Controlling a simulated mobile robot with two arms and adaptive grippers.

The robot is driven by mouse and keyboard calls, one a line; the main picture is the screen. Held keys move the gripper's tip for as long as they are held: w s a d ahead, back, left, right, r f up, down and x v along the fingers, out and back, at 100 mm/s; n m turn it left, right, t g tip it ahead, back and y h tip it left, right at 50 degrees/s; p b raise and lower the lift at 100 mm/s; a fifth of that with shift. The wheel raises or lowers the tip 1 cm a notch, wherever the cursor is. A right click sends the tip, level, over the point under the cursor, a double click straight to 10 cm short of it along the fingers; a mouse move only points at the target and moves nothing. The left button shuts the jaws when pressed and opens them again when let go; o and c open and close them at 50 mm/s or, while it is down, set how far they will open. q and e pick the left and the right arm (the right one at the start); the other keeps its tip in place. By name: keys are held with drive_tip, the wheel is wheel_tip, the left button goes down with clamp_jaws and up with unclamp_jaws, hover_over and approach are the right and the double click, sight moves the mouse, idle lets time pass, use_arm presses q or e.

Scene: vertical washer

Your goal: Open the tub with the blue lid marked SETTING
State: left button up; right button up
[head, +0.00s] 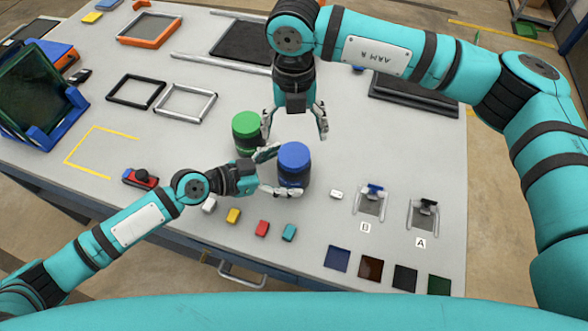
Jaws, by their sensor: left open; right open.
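The tub with the blue lid (294,157) stands upright on the table near the middle, its lid on; its dark body shows below the lid, and no marking can be read. My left gripper (272,172) is open at the tub's left side, with one finger towards its far side and one towards its near side; I cannot tell whether they touch it. My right gripper (295,130) is open and empty, pointing down just behind and above the blue lid.
Small coloured blocks, including a yellow one (233,216) and a red one (262,228), lie in front of my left gripper. Two stands, B (371,200) and A (424,213), and dark square tiles (370,268) are at the right. Empty frames (185,103) lie at the back left.

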use_arm(q)
drive_tip(key=shift+x, duration=1.6)
use_arm(e)
drive_tip(key=shift+w, duration=0.1)
use_arm(q)
drive_tip(key=shift+a, duration=0.1)
